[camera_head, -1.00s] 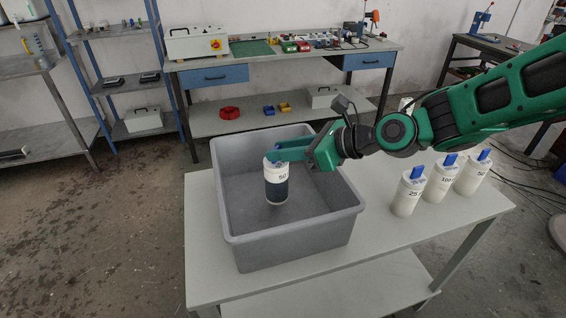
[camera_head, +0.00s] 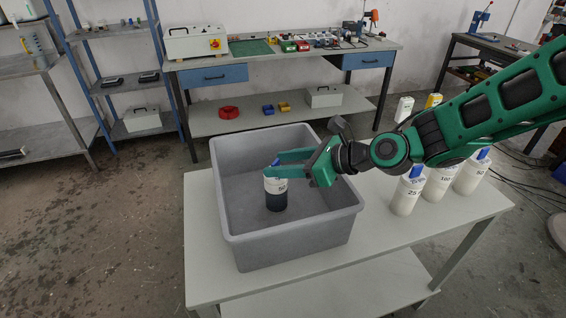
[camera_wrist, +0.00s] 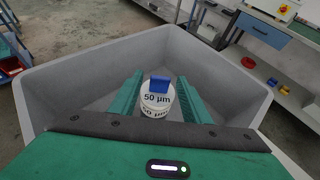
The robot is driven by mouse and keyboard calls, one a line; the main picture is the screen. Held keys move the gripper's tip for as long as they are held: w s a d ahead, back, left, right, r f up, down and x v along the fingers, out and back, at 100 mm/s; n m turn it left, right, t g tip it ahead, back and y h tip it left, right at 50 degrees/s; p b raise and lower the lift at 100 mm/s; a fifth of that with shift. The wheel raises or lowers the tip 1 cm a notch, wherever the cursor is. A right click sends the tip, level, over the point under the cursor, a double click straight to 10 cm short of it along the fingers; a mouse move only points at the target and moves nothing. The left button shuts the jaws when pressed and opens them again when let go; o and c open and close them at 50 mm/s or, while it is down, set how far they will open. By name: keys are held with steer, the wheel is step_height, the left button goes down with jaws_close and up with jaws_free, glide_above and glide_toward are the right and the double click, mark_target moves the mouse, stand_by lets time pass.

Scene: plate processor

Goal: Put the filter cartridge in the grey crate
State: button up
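The filter cartridge (camera_head: 276,195) is a cylinder with a white top, a dark lower part and a blue handle. It stands upright inside the grey crate (camera_head: 292,240), seemingly on its floor. In the wrist view, the cartridge's top (camera_wrist: 156,101) reads "50 µm". In the wrist view, gaps show between the fingers (camera_wrist: 160,86) and the blue handle. The crate's walls (camera_wrist: 80,85) surround both fingers.
The crate stands on a light table (camera_head: 215,287). More white cartridges with blue handles (camera_head: 407,192) stand to its right, partly under my arm. A white container (camera_head: 404,108) and a yellow one (camera_head: 433,101) show behind my arm. A workbench (camera_head: 290,52) stands behind.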

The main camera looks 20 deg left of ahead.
steer(key=shift+r, duration=0.1)
steer(key=shift+d+r, duration=0.15)
steer(key=shift+d, duration=0.15)
steer(key=v, duration=1.1)
steer(key=shift+s+d, duration=0.15)
steer(key=shift+s, duration=0.05)
